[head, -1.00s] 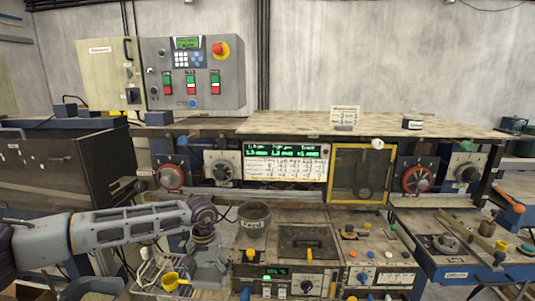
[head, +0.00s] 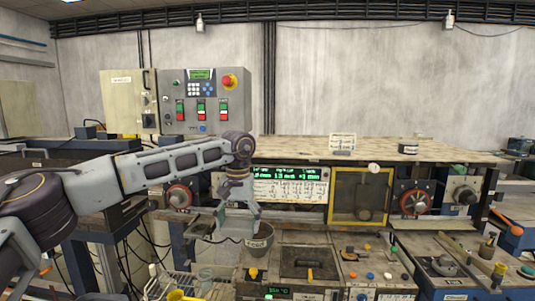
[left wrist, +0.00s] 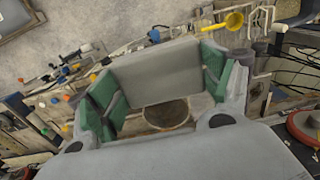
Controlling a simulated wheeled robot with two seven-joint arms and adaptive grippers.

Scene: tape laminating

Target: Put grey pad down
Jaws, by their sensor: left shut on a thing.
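The grey pad (left wrist: 158,72) is a flat grey block between the green-lined fingers of my left gripper in the left wrist view. My left gripper (head: 237,232) is shut on it and points downward in the head view. There the gripper hangs at the left of the dark pot (head: 261,242) and partly covers it. The pad cannot be made out clearly in the head view. In the left wrist view the round pot (left wrist: 167,113) shows just below the pad's edge. My right gripper is not in view.
A hinged panel with a yellow handle (head: 287,272) lies right of the pot. A wire rack (head: 160,285) and a yellow cup (head: 176,295) stand at the lower left. The bench's upper shelf (head: 380,150) is largely clear, with a small sign and a box on it.

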